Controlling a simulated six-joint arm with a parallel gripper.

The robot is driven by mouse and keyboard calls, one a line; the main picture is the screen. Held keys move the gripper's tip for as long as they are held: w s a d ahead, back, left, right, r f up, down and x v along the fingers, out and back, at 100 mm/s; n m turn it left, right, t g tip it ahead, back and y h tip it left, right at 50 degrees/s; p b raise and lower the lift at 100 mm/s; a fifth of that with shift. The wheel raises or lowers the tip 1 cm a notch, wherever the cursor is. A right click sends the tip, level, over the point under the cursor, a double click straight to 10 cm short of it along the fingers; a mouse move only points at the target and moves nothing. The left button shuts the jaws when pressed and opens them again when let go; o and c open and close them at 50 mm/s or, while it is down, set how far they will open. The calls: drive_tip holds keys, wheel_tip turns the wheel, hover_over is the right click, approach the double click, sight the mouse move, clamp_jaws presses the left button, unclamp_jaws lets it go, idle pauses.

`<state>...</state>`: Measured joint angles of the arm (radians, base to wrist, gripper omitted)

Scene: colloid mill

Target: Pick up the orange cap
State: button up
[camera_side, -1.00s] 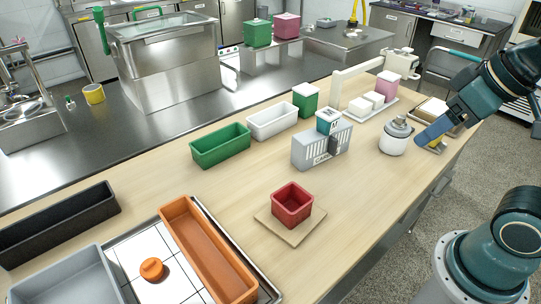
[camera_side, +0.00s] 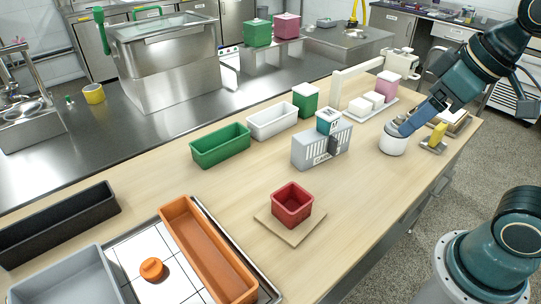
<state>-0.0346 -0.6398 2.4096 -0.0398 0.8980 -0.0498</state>
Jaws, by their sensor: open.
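The orange cap (camera_side: 152,269) is a small round piece lying on a white tiled plate (camera_side: 132,252) at the lower left, beside a long orange tray (camera_side: 187,213). My gripper (camera_side: 397,130) is far from it, at the right, pointing down at the top of a white round pot (camera_side: 391,144). It is open. Its fingers cover the pot's lid, and I cannot tell whether they touch it.
A red square cup (camera_side: 292,204) stands on a wooden board (camera_side: 262,217) mid-table. A grey crate-like block (camera_side: 308,152), green bin (camera_side: 220,147) and white bin (camera_side: 272,122) stand behind. A black tray (camera_side: 58,228) and grey bin (camera_side: 68,278) flank the tiled plate.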

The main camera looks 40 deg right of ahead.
drive_tip(key=w+a+n+g+y, duration=0.25)
drive_tip(key=w+a+n, duration=0.65)
drive_tip(key=w+a, duration=0.9)
drive_tip(key=n+g+y, duration=0.2)
drive_tip(key=n+g, duration=0.2)
drive_tip(key=n, duration=0.6)
hover_over(150, 262)
drive_tip(key=d, duration=0.5)
wheel_tip(150, 262, down, 19)
drive_tip(key=shift+w+d+x, duration=0.1)
drive_tip(key=shift+w+x, duration=0.05)
drive_tip(key=shift+x, duration=1.25)
drive_tip(key=shift+w+d+x, duration=0.1)
drive_tip(key=shift+x, duration=1.35)
drive_tip(key=shift+w+d+x, duration=0.1)
drive_tip(key=shift+w+x, duration=0.05)
drive_tip(key=shift+x, duration=1.25)
drive_tip(key=shift+f, duration=0.25)
drive_tip(key=shift+f+h, duration=0.1)
drive_tip(key=shift+h, duration=0.15)
drive_tip(key=shift+w+a+x, duration=0.1)
drive_tip(key=shift+x, duration=1.15)
drive_tip(key=shift+w+a+x, duration=0.1)
drive_tip(key=shift+w+x, duration=0.05)
drive_tip(key=shift+x, duration=1.1)
